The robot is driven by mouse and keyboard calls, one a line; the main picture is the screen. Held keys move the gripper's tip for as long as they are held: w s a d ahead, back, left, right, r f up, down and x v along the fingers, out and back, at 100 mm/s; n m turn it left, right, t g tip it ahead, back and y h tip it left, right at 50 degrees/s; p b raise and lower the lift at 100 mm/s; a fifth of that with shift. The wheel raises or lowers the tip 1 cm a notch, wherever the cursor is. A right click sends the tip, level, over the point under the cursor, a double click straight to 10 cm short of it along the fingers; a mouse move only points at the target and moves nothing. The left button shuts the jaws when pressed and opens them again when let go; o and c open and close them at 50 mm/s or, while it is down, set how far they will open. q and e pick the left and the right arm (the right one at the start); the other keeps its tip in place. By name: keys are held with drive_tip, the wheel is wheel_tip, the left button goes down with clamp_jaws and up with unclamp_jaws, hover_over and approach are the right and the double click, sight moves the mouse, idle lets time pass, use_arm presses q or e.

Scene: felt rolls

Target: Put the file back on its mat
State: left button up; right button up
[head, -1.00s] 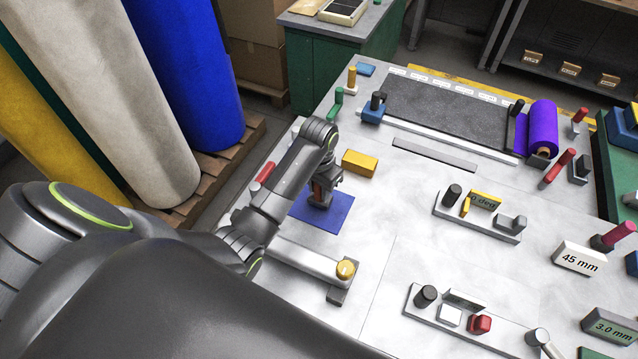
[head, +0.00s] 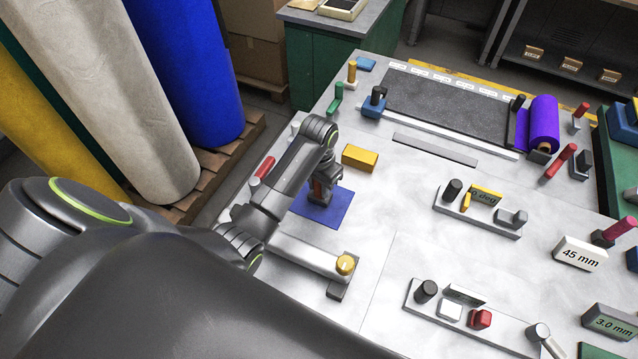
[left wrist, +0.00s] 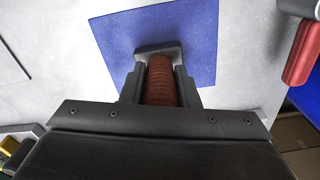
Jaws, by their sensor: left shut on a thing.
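The blue mat (head: 338,212) lies flat on the pale bench; it also shows in the left wrist view (left wrist: 110,35). My left gripper (head: 322,195) is over the mat's upper left part, pointing down. In the left wrist view my left gripper (left wrist: 159,82) is shut around the file's ribbed red-brown handle (left wrist: 160,78). A little of the handle shows in the head view (head: 317,188). The file's lower end is hidden, so I cannot tell whether it touches the mat. My right gripper is not in view.
A yellow block (head: 360,158) stands just beyond the mat. A metal bar with a brass knob (head: 345,264) lies on the near side. A red-handled tool (head: 265,170) is left of my arm. Bench to the mat's right is clear.

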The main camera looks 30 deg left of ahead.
use_arm(q)
drive_tip(key=shift+f, duration=0.15)
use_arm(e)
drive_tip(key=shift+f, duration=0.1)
use_arm(q)
drive_tip(key=o, duration=1)
drive_tip(key=shift+o, duration=0.2)
